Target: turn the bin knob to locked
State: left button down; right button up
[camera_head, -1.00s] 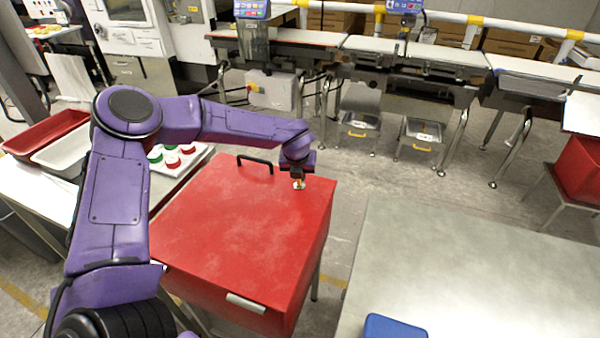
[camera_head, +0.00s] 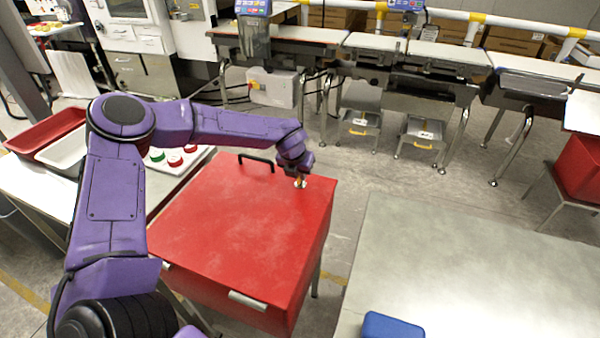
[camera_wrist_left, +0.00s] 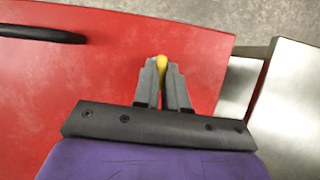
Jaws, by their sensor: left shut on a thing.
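The red bin (camera_head: 235,230) stands in the middle of the head view, with a flat red lid and a black handle (camera_head: 256,160) at its back edge. The knob (camera_head: 300,183) is a small thing on a pale round base near the lid's back right corner. My left gripper (camera_head: 299,176) comes down over the knob and is shut on it. In the left wrist view the knob's yellow tip (camera_wrist_left: 161,64) shows between the fingers (camera_wrist_left: 163,85). The fingers hide most of the knob, and I cannot read its setting. My right gripper is not in view.
A bare steel table (camera_head: 470,265) stands to the right, with a blue object (camera_head: 392,327) at its front edge. A white tray (camera_head: 190,160) with red and green round items lies left of the bin. Conveyors (camera_head: 420,60) run along the back.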

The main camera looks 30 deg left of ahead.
pick_arm(q)
jog(key=c, duration=1.3)
grip_release()
jog(key=shift+s+f, duration=0.2)
jog(key=shift+f, duration=0.1)
jog(key=shift+o, duration=0.6)
jog(key=shift+w+r, duration=0.1)
jog(key=shift+w, duration=0.05)
jog(key=a+b+v, duration=0.1)
jog(key=v, duration=0.9)
jog(key=shift+d+r, duration=0.25)
jog(key=shift+d, duration=0.25)
